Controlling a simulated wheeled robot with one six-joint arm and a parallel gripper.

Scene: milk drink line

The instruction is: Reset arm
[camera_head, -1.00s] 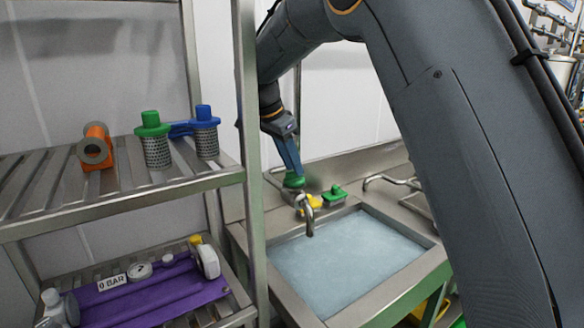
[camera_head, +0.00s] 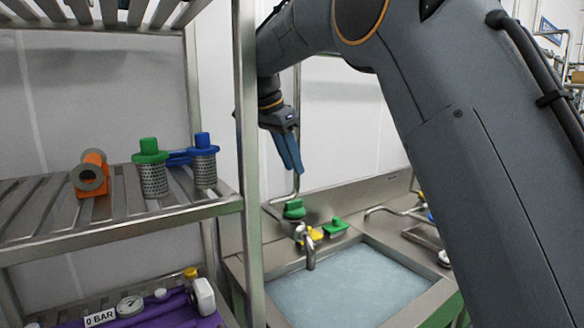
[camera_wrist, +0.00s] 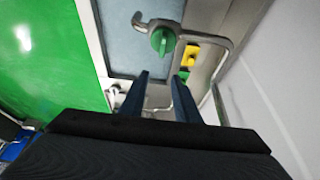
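My gripper (camera_head: 290,155) hangs with its blue fingers pointing down above the back edge of the sink, beside the shelf post. In the wrist view, the two fingers (camera_wrist: 160,95) stand apart with nothing between them. My arm covers much of the right side.
The steel sink (camera_head: 443,290) holds water. At left, a steel shelf (camera_head: 120,222) bears an orange fitting (camera_head: 90,174), a green-topped strainer (camera_head: 152,168) and a blue-topped strainer (camera_head: 204,160). Its post stands close to my gripper. A gauge (camera_head: 130,306) and "0 BAR" sign (camera_head: 100,317) show lower down.

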